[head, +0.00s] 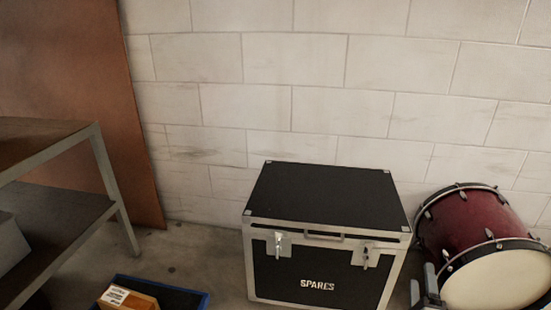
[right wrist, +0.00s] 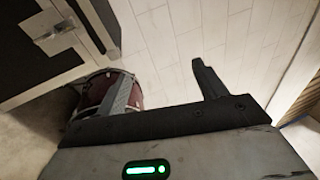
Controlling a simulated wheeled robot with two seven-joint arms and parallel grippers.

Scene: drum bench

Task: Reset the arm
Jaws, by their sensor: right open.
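My right gripper (head: 423,287) shows at the bottom right of the head view, only its fingertips in frame, in front of the red drum (head: 468,222). In the right wrist view my right gripper (right wrist: 163,82) has its two dark fingers spread apart with nothing between them. The left finger overlaps the drum (right wrist: 98,92) in that picture; I cannot tell how far apart they are. My left gripper is in neither view.
A black case marked SPARES (head: 325,200) stands shut against the white block wall (head: 300,70). A blue bin (head: 200,296) with a small orange-brown box (head: 128,297) is at the bottom left. A shelf unit (head: 60,150) stands at the left. Floor shows between shelf and case.

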